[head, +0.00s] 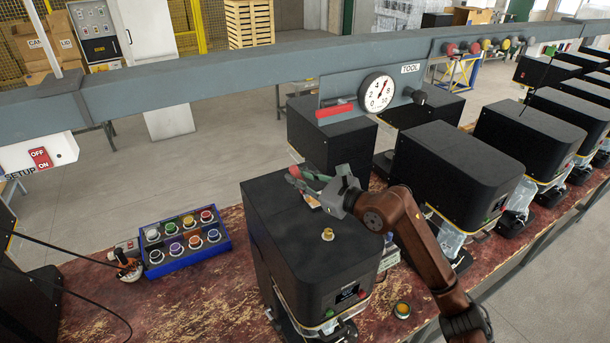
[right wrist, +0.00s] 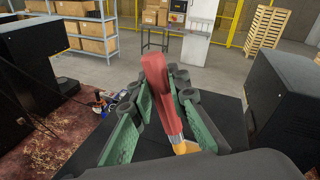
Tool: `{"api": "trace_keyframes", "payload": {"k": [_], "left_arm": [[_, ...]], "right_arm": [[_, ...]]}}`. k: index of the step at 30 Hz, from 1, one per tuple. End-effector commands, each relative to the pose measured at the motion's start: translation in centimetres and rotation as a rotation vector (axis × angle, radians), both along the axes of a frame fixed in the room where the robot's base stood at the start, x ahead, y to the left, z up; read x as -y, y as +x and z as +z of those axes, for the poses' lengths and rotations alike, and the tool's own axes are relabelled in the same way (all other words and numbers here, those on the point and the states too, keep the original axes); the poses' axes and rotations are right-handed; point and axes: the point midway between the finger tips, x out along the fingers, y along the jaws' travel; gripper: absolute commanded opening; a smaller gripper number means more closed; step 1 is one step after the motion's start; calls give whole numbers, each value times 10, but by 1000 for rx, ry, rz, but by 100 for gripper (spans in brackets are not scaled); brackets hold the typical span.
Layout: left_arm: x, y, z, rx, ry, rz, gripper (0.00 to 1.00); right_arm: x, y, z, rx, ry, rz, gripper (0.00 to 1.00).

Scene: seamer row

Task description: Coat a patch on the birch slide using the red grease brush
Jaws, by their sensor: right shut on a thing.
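My right gripper (head: 312,183) is above the top of the nearest black seamer (head: 290,215), at its far side. It is shut on the red grease brush, whose red handle (right wrist: 153,75) stands between the green finger pads in the right wrist view. The brush's orange-yellow part (right wrist: 183,146) points back toward the palm. I cannot pick out the birch slide in either view. My left gripper is not in view.
A blue tray (head: 184,262) with several coloured knobs stands left of the seamer. A grey overhead beam (head: 230,76) carries a dial gauge (head: 378,92). More black seamers (head: 455,160) stand in a row at right.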

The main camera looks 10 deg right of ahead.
Motion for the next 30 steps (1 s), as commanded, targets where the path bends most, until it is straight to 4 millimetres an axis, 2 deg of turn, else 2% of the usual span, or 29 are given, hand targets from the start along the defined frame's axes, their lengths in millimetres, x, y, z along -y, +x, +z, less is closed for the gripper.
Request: {"api": "trace_keyframes", "payload": {"k": [1,5,18,23,30], "left_arm": [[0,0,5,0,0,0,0],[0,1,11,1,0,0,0],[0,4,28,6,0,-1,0],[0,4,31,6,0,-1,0],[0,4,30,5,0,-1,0]], "right_arm": [[1,0,23,12,1,-1,0],[2,0,29,6,0,-3,0],[-3,0,69,6,2,4,0],[-4,0,77,5,2,6,0],[-4,0,77,5,2,7,0]]}}
